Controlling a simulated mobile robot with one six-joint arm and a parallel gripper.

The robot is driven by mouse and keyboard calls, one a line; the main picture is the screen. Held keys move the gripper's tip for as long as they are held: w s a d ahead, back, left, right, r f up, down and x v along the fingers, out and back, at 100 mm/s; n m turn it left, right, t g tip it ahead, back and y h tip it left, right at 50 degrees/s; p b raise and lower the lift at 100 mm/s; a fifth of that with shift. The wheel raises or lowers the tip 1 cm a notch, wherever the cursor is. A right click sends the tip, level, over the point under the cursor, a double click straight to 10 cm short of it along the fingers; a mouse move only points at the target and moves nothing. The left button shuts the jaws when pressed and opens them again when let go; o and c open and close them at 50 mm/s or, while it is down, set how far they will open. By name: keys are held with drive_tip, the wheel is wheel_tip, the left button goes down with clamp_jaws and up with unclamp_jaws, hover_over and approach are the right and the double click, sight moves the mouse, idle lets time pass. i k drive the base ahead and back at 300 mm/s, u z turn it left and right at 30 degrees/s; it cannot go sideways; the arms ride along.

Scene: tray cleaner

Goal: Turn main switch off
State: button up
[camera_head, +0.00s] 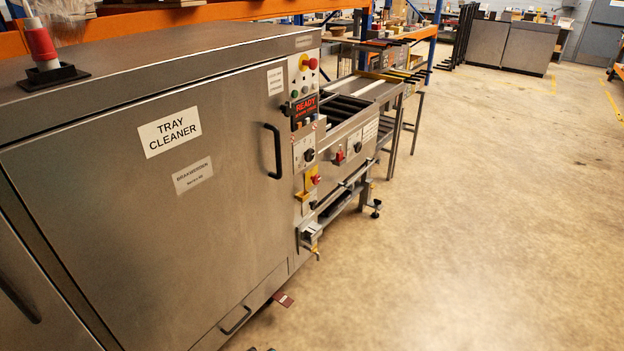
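The tray cleaner (215,225) is a large steel cabinet that fills the left of the view, with a "TRAY CLEANER" label on its door. A narrow control panel runs down its right edge. Low on this panel is a red rotary switch on a yellow plate (314,179), which looks like the main switch. It is too small to read its exact position. My gripper is not in view, and nothing is seen touching the panel.
A black door handle (273,151) stands out left of the panel. A roller conveyor (345,108) with its own small controls extends beyond the machine. Metal fittings (311,237) jut out below the panel. Open floor (470,230) lies to the right.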

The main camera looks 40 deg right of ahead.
sight(315, 179)
drive_tip(key=k, duration=1.3)
drive_tip(key=z, duration=0.45)
drive_tip(key=i, duration=1.75)
drive_tip(key=u, duration=0.45)
